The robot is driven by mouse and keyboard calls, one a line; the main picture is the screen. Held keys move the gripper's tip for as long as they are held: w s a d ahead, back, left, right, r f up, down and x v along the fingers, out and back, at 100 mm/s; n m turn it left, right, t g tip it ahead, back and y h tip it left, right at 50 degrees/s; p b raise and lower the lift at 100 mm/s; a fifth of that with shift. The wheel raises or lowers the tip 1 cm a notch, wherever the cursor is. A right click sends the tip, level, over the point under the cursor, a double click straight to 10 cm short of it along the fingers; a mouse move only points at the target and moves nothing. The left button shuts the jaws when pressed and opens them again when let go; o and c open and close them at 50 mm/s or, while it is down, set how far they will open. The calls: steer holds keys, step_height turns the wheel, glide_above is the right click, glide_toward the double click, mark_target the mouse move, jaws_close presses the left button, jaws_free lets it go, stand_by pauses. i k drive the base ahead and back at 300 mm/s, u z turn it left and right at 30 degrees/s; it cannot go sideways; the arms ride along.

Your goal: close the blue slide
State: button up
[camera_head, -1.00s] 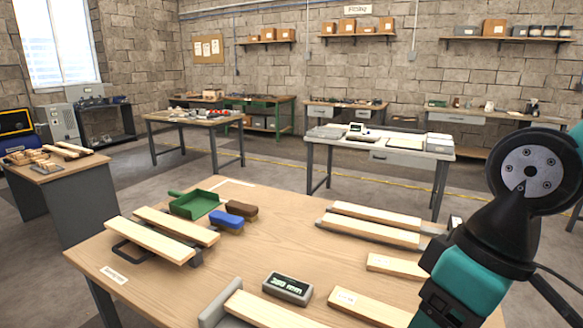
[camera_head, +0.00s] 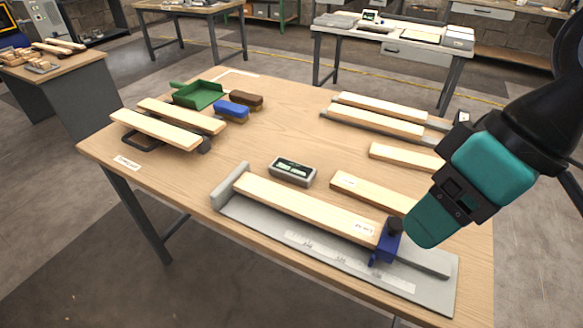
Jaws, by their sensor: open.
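The blue slide (camera_head: 387,242), with a dark knob on top, sits on a rail near the right end of a grey metal fixture (camera_head: 245,212). A labelled wooden board (camera_head: 300,210) lies along the fixture between a grey end stop (camera_head: 230,185) on the left and the slide. The slide is close to the board's right end; I cannot tell whether they touch. The bare rail (camera_head: 425,266) runs on to the right of the slide. My gripper (camera_head: 425,232) is open at the right, above and apparently nearer than the slide; its fingertips are not clear.
A small display box (camera_head: 292,171) stands behind the fixture. Loose boards (camera_head: 372,194) lie behind and right, others (camera_head: 155,130) on a rack at left. A green dustpan (camera_head: 198,94) and blue brush (camera_head: 231,110) lie at the back.

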mark_target(386, 250)
steer(key=z, duration=0.95)
steer(key=k, duration=0.85)
steer(key=u, duration=1.2)
steer(key=i, duration=0.5)
